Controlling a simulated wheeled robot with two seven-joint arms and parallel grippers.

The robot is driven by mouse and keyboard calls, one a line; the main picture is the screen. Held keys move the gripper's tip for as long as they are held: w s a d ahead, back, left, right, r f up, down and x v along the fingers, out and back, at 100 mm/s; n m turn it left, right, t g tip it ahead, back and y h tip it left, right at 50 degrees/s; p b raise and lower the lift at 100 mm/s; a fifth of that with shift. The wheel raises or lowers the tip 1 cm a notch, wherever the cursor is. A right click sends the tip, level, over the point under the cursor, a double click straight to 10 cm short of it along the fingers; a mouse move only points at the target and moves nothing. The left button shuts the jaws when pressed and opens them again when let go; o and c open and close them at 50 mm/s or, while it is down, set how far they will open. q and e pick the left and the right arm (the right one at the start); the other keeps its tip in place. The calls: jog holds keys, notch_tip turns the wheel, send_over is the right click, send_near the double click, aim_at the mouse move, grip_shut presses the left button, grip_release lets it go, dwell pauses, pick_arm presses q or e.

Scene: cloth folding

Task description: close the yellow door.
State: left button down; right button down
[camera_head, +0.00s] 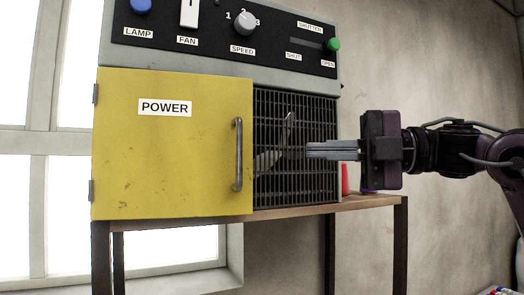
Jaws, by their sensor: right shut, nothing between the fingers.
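The yellow door (190,155), labelled POWER, is on the left part of the front of a grey cabinet. Its hinges are on the left edge and its upright metal handle (237,154) is near the right edge. The door looks flush or nearly flush with the cabinet front; a small gap cannot be ruled out. My right gripper (310,150) comes in from the right, shut and empty, with its fingertips in front of the grille. It is to the right of the handle and apart from it. My left gripper is out of view.
A dark grille (322,115) with a fan behind it is right of the door. A control panel (275,38) with knobs and a slider is above. The cabinet stands on a wooden table (375,201). A red object (345,180) stands on it near my right gripper.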

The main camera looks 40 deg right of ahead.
jog(key=w+d+p+x, duration=0.1)
jog(key=d+p+x, duration=0.1)
jog(key=p+x, duration=0.6)
jog(key=x, duration=0.3)
jog(key=shift+w, duration=0.4)
jog(key=shift+a, duration=0.1)
